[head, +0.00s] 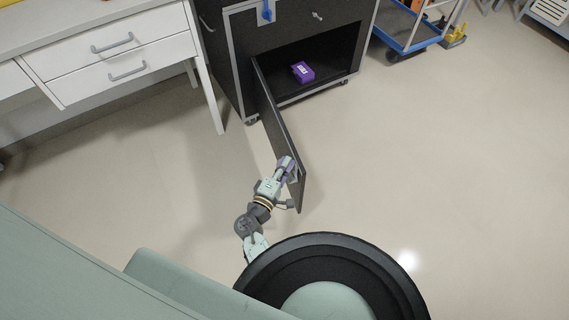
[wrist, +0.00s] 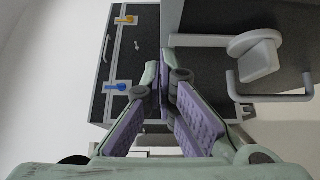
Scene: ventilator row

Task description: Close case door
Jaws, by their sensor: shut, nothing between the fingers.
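The black case (head: 225,55) stands on casters, its lower compartment open. The case door (head: 280,130) is swung well out from the case toward me, hinged at the compartment's left side. My gripper (head: 290,166) is beside the left face of the door, near its free end; I cannot tell whether it touches. In the wrist view the fingers (wrist: 163,80) come together at the tips with nothing between them. The door (wrist: 290,30) fills the right there, with a grey handle and latch (wrist: 258,58) on it. The case front (wrist: 130,55) shows behind, at left.
A purple box (head: 303,72) lies inside the compartment. A white drawer cabinet (head: 120,55) stands left of the case, its leg near the case. A blue-framed cart (head: 405,35) stands at the upper right. The floor right of the door is clear.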

